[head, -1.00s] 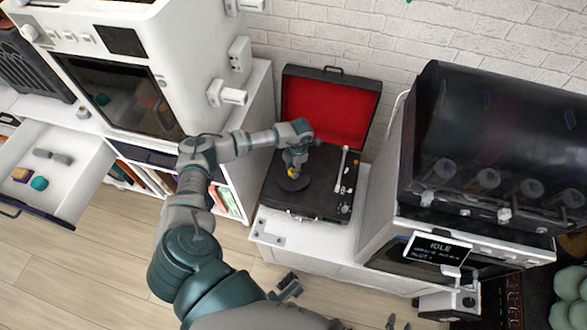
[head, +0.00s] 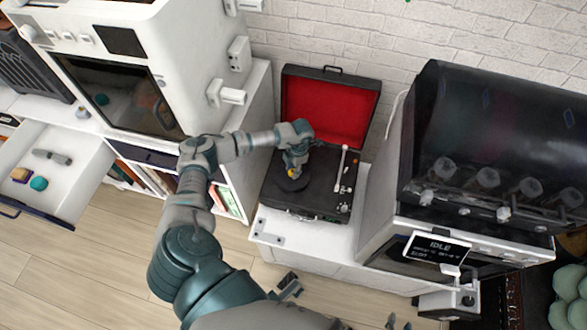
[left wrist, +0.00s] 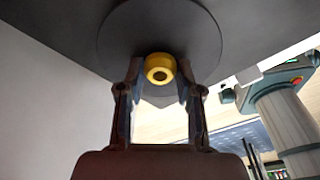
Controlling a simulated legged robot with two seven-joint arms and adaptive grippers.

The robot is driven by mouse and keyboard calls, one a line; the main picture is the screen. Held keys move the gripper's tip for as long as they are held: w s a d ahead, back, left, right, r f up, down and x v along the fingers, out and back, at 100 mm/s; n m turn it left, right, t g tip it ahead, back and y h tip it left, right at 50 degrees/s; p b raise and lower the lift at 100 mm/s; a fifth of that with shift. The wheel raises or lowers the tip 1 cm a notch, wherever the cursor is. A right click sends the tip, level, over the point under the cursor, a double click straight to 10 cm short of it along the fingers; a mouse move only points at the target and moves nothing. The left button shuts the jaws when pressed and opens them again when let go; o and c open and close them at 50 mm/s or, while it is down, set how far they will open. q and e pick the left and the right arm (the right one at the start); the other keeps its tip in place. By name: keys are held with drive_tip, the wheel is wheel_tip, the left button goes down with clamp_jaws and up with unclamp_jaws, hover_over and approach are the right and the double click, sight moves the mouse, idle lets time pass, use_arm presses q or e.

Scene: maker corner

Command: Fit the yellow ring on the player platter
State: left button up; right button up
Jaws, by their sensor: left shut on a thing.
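The yellow ring (head: 291,173) is held at the tips of my left gripper (head: 293,168), over the middle of the dark round platter (head: 299,185) of the record player. In the left wrist view the ring (left wrist: 160,68) sits between the two fingertips of my left gripper (left wrist: 160,76), against the dark disc of the platter (left wrist: 120,35). I cannot tell if the ring touches the platter, and the spindle is hidden. My right gripper (head: 340,303) shows only partly at the bottom of the head view, its dark fingers wide apart with nothing between them.
The player's red-lined lid (head: 325,108) stands open behind, and its tonearm (head: 341,168) lies right of the platter. A white cabinet (head: 262,110) is close on the left, a black-and-white machine (head: 480,150) on the right. An open drawer (head: 60,190) is at far left.

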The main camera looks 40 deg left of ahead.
use_arm(q)
drive_tip(key=shift+d+f, duration=0.1)
drive_tip(key=shift+d, duration=0.05)
drive_tip(key=shift+r+p, duration=0.55)
drive_tip(key=shift+r, duration=0.25)
drive_tip(key=shift+a, duration=0.2)
idle(0.4)
drive_tip(key=shift+f+b, duration=0.55)
drive_tip(key=shift+f, duration=0.5)
idle(0.3)
drive_tip(key=o, duration=0.5)
drive_tip(key=shift+o, duration=0.2)
